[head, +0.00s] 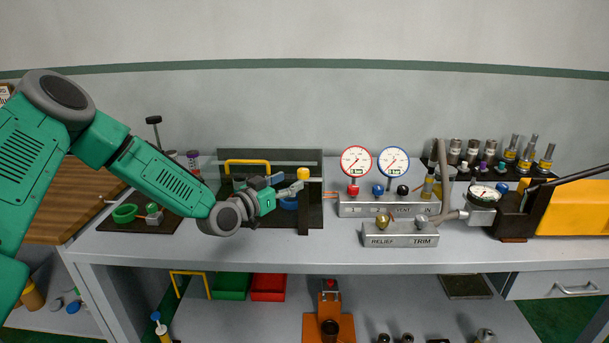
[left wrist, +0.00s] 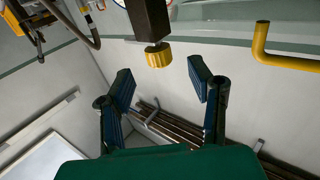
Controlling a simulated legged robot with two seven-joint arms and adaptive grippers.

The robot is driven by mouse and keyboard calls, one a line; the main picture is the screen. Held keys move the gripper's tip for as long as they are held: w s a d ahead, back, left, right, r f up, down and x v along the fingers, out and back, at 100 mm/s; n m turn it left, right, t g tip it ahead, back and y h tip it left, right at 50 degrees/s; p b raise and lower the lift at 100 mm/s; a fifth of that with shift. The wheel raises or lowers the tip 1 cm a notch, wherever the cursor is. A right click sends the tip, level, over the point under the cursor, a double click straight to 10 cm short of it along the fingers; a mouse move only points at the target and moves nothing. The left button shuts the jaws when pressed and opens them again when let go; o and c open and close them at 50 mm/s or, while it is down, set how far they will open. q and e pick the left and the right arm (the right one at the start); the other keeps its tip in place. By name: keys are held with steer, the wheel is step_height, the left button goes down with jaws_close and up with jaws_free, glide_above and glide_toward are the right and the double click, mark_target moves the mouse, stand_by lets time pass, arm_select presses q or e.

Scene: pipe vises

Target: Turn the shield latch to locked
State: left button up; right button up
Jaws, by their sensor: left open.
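The shield latch appears to be the yellow knob (head: 303,173) on top of a dark post (head: 303,215) at the right end of the dark shield frame (head: 270,158). My left gripper (head: 285,185) is open and empty, close to the left of this knob. In the left wrist view the knob (left wrist: 158,57) sits at the end of the dark post (left wrist: 151,20), just beyond the gap between the two spread fingers (left wrist: 161,76). The knob looks apart from both fingers. I cannot read the latch's position. My right gripper is not in view.
A yellow handle (head: 247,162) is on the shield, left of the knob; it also shows in the left wrist view (left wrist: 262,45). To the right stand a gauge manifold (head: 350,208) and a RELIEF/TRIM block (head: 400,240). The bench front (head: 200,247) is largely clear.

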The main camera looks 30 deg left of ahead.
mark_target(299, 175)
arm_select(q)
steer(key=w, duration=0.6)
steer(key=shift+w+d, duration=0.1)
steer(key=shift+d, duration=0.3)
steer(key=shift+c, duration=0.5)
jaws_close()
